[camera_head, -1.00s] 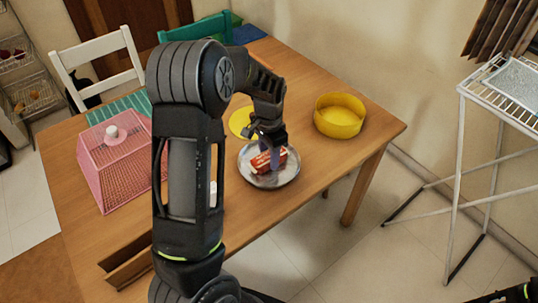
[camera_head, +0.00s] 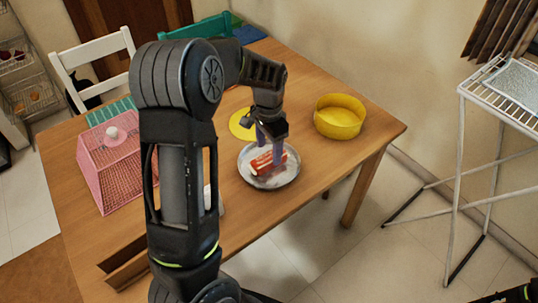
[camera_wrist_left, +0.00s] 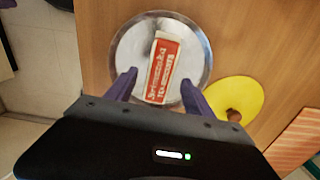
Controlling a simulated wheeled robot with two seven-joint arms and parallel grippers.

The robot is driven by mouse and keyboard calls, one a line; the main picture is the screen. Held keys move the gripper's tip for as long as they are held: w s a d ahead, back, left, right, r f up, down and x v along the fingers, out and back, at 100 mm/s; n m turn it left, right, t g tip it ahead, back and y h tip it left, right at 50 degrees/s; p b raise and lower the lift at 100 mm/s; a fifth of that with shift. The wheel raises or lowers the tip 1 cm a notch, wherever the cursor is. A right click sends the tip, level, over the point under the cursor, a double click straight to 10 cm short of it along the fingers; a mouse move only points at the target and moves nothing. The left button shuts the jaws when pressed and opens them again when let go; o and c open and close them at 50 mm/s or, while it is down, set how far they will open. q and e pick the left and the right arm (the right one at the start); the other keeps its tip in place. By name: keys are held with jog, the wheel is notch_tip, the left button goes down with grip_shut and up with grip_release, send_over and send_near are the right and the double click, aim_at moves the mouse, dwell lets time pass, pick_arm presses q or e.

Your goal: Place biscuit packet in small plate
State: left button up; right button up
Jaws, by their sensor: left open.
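A red and white biscuit packet (camera_head: 267,162) lies in the small round metal plate (camera_head: 284,180) on the wooden table. In the left wrist view the packet (camera_wrist_left: 162,68) lies within the plate (camera_wrist_left: 198,61), its long side running away from my gripper. My left gripper (camera_head: 269,160) is open just above the packet. Its two fingers (camera_wrist_left: 158,84) stand either side of the packet's near end, with gaps between. My right gripper does not show clearly; only a dark piece of my body is at the bottom right corner.
A yellow bowl (camera_head: 340,117) stands right of the plate, and a flat yellow disc (camera_head: 241,124) lies behind it. A pink mesh cover (camera_head: 117,165) is on the left. A wire rack (camera_head: 510,85) stands apart at the right.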

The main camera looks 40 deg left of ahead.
aim_at(269, 156)
pick_arm(q)
notch_tip(269, 156, up, 8)
dwell(1.9)
